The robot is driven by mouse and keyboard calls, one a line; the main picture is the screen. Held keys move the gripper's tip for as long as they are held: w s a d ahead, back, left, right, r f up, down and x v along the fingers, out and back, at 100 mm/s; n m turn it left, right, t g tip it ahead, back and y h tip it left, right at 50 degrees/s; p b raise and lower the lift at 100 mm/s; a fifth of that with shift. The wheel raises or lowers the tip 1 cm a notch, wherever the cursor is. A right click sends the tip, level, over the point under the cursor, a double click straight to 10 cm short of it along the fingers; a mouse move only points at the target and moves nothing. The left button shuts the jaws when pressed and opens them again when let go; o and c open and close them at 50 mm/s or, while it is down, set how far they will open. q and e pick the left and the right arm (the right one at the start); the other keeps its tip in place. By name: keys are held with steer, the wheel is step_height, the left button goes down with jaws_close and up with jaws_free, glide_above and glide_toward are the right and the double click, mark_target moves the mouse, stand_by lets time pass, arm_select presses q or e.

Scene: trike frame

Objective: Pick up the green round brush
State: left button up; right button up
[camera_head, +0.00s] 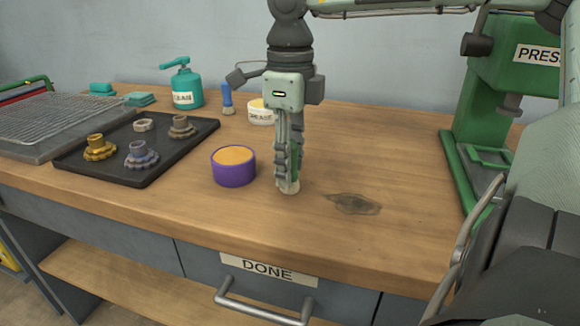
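My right gripper (288,160) points straight down over the middle of the workbench. Its fingers are close together around the green round brush (289,186), most of which they hide. A strip of green shows beside the fingers, and a pale round end shows below them, at or just above the bench top. I cannot tell whether that end touches the wood. My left gripper is not in view.
A purple tub (233,172) with orange contents stands close left of the gripper. A grease tub (260,116), blue brush (227,101) and teal bottle (183,88) stand behind. A black tray (190,152) holds several parts. A green press (490,100) stands right.

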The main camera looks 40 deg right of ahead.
jaws_close()
steer(key=shift+r, duration=0.1)
steer(key=shift+r, duration=0.5)
steer(key=r, duration=0.1)
steer(key=a+r, duration=0.1)
steer(key=r, duration=0.1)
steer(key=shift+r, duration=0.3)
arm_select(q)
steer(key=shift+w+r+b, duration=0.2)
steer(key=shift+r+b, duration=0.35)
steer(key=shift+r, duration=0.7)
arm_select(e)
steer(key=w+a+r, duration=0.1)
steer(key=a+r, duration=0.5)
steer(key=a, duration=0.4)
steer(key=shift+w+a+r, duration=0.15)
steer(key=shift+a, duration=0.15)
